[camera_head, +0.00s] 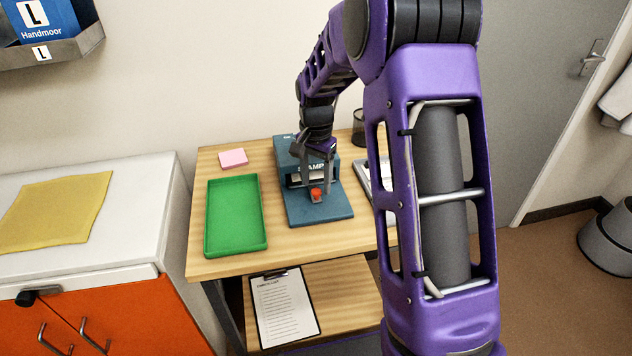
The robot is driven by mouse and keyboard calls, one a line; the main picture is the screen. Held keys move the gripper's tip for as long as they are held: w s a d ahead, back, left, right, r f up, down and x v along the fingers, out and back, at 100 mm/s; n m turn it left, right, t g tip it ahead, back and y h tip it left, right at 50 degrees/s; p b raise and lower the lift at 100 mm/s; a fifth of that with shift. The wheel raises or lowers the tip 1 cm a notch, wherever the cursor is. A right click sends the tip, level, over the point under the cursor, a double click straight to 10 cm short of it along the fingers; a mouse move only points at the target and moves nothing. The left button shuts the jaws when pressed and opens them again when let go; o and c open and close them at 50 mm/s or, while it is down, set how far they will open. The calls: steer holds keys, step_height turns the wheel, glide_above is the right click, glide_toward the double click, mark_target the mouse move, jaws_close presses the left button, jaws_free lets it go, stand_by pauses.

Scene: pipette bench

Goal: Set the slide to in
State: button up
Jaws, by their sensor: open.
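A blue device (325,208) with a flat base and an upright housing stands on the wooden table; part of its label reads "AMP". A red-orange knob (316,193) shows low at the front of the housing, apparently the slide's handle. My gripper (317,196) reaches down in front of the housing with its fingers open, one on either side of the knob. I cannot tell whether the fingers touch it. The gripper hides part of the label and of the housing's front, so the slide's travel is not clear.
A green tray (236,249) and a pink pad (233,158) lie left of the device. A dark mesh cup (359,128) stands behind right. My arm hides the table's right side. A clipboard (284,309) lies on the lower shelf. A white-topped cabinet (140,205) stands left.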

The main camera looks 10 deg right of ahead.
step_height(320, 180, up, 16)
steer(key=p, duration=0.2)
steer(key=shift+p, duration=0.3)
steer(key=shift+r, duration=0.15)
